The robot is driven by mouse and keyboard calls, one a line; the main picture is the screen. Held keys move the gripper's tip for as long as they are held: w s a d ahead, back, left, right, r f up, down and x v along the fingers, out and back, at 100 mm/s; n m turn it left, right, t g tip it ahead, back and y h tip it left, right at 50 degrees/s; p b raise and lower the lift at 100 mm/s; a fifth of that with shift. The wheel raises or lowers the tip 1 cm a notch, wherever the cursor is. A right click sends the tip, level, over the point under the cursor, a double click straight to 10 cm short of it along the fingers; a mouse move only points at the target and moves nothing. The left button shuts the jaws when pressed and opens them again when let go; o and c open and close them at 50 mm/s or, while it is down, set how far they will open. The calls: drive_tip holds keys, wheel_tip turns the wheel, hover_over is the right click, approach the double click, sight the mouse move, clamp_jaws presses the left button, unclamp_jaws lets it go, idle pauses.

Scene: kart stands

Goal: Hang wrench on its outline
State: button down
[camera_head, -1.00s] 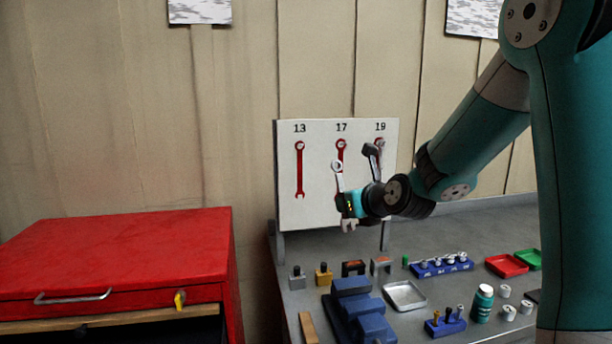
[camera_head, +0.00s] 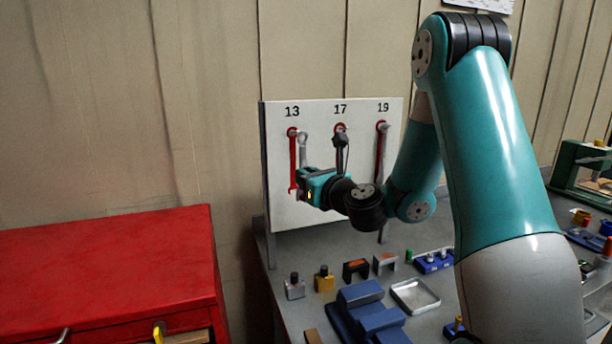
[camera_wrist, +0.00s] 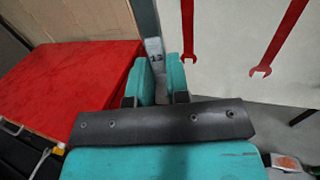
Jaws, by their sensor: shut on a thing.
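My gripper (camera_head: 312,186) is shut on a grey wrench (camera_head: 303,149) in front of the white board (camera_head: 320,206). The wrench stands roughly upright, its ring end up, just right of the red outline under 13 (camera_head: 292,162) in the head view. I cannot tell whether it touches the board. In the wrist view the wrench (camera_wrist: 154,50) shows between the teal fingers, with a small dark number on it. The red outline under 17 (camera_head: 340,128) is mostly hidden by my wrist. The red outline under 19 (camera_head: 380,155) is at the right.
A red cabinet (camera_head: 110,262) stands at the left. On the grey bench below the board are a blue vise-like block (camera_head: 362,312), a metal tray (camera_head: 415,296), a yellow block (camera_head: 324,279) and several small parts. The board's front is clear of other objects.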

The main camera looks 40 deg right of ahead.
sight(291, 164)
drive_tip(key=shift+w+d+p, duration=0.65)
drive_tip(key=shift+w+d, duration=0.15)
drive_tip(key=shift+d, duration=0.05)
drive_tip(key=shift+w+d+f+p, duration=0.1)
drive_tip(key=shift+w+d+p, duration=0.15)
drive_tip(key=shift+w+p, duration=0.55)
drive_tip(key=shift+w+d+p, duration=0.2)
drive_tip(key=shift+w+p, duration=0.45)
drive_tip(key=shift+w, duration=0.35)
drive_tip(key=shift+w+d+f+p, duration=0.1)
drive_tip(key=shift+w+d+p, duration=0.15)
drive_tip(key=shift+w+p, duration=0.55)
drive_tip(key=shift+w+d+f+p, duration=0.15)
drive_tip(key=shift+w+p, duration=0.3)
drive_tip(key=shift+w, duration=0.1)
drive_tip(key=shift+w+d+f+p, duration=0.1)
drive_tip(key=shift+w+p, duration=0.3)
drive_tip(key=shift+w, duration=0.1)
drive_tip(key=c, duration=1)
unclamp_jaws()
